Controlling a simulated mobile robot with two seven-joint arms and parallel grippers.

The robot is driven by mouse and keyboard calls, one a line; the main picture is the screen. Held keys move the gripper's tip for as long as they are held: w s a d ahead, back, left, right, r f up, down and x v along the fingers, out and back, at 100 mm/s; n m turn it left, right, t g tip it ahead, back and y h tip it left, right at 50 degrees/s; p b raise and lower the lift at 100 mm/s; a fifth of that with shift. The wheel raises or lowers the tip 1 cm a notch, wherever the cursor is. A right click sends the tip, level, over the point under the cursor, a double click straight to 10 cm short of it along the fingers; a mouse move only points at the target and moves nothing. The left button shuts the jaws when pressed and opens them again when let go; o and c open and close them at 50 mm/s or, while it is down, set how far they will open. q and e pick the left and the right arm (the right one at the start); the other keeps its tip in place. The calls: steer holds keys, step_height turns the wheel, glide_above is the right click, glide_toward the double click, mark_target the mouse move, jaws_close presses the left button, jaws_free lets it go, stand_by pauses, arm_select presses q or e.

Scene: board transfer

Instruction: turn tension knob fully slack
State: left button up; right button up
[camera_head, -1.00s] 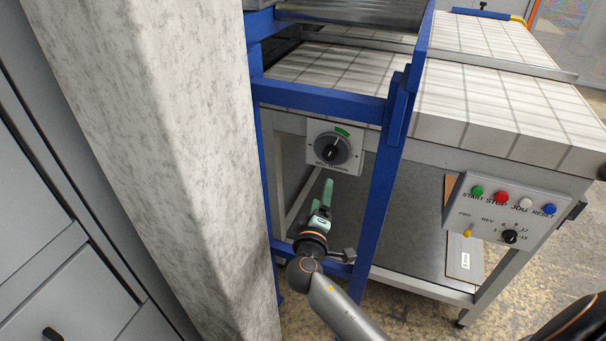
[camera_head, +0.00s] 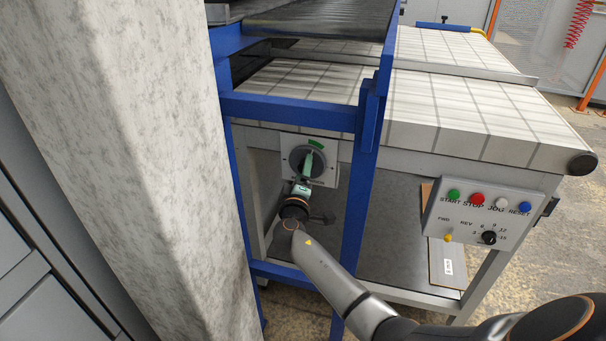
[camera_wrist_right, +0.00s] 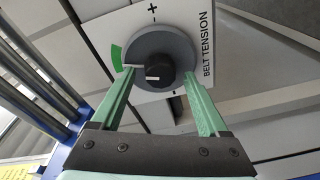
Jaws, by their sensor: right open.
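The belt tension knob (camera_head: 297,159) is a grey dial with a black centre grip on a white plate, beneath the blue frame at the machine's side. In the right wrist view the black grip (camera_wrist_right: 158,75) has a white pointer line facing left, toward the side with the green arc (camera_wrist_right: 117,57). Plus and minus marks and "BELT TENSION" are printed on the plate. My right gripper (camera_head: 308,164) is in front of the knob and partly hides it. In the right wrist view its green fingers (camera_wrist_right: 159,76) stand open on either side of the black grip, with gaps visible. My left gripper is not in view.
Blue frame posts (camera_head: 361,190) stand close to the right of my gripper, with a blue crossbar (camera_head: 290,112) above. A pale column (camera_head: 130,150) is at the left. A control panel (camera_head: 488,217) with coloured buttons is at the right. A brown board (camera_head: 446,265) leans below.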

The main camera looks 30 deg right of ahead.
steer(key=shift+w+d, duration=0.1)
steer(key=shift+c, duration=0.3)
jaws_close()
stand_by(0.4)
